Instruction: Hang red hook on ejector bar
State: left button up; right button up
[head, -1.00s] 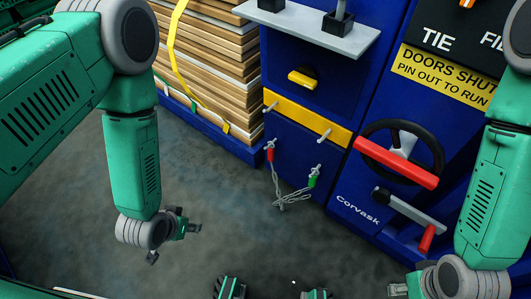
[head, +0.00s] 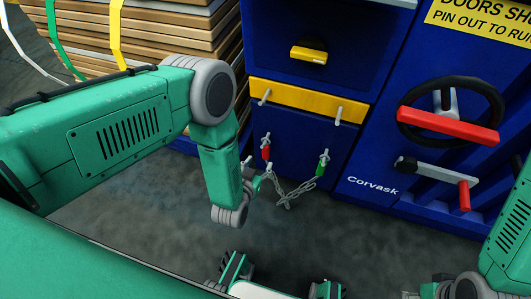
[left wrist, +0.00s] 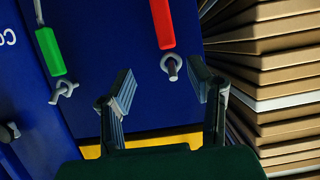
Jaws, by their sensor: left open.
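The red hook (head: 266,152) hangs on a small peg on the blue front panel, below a yellow bar (head: 305,104) with two pale pegs. A chain (head: 290,194) links it to a green hook (head: 321,167) on another peg. My left gripper (head: 257,168) is close to the red hook at its lower left. In the left wrist view the open, empty fingers (left wrist: 160,86) spread on either side below the red hook (left wrist: 162,22), whose ring sits around the peg. They do not appear to touch it. My right gripper is mostly cut off at the bottom right.
A stack of brown boards (head: 160,40) stands left of the blue machine. A wheel with a red bar (head: 448,124) and a red-handled lever (head: 463,195) stick out at the right. The dark floor (head: 130,220) below is clear.

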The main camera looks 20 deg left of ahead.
aim_at(264, 149)
pick_arm(q)
jog(key=b+x, duration=0.1)
jog(key=x, duration=0.2)
jog(key=a+b+x, duration=0.1)
jog(key=x, duration=0.2)
jog(key=b+x, duration=0.2)
jog(key=x, duration=0.1)
jog(key=shift+w+a+f, duration=0.1)
jog(key=shift+a+f, duration=0.1)
jog(key=shift+f, duration=0.25)
jog(key=shift+w+d, duration=0.45)
jog(key=shift+w, duration=0.25)
jog(key=shift+a+f, duration=0.1)
jog(key=shift+a, duration=0.15)
jog(key=shift+c, duration=0.5)
jog(key=shift+a, duration=0.1)
grip_shut()
pick_arm(e)
jog(key=f, duration=0.2)
jog(key=a+f, duration=0.1)
jog(key=f, duration=0.1)
jog(key=shift+f, duration=0.35)
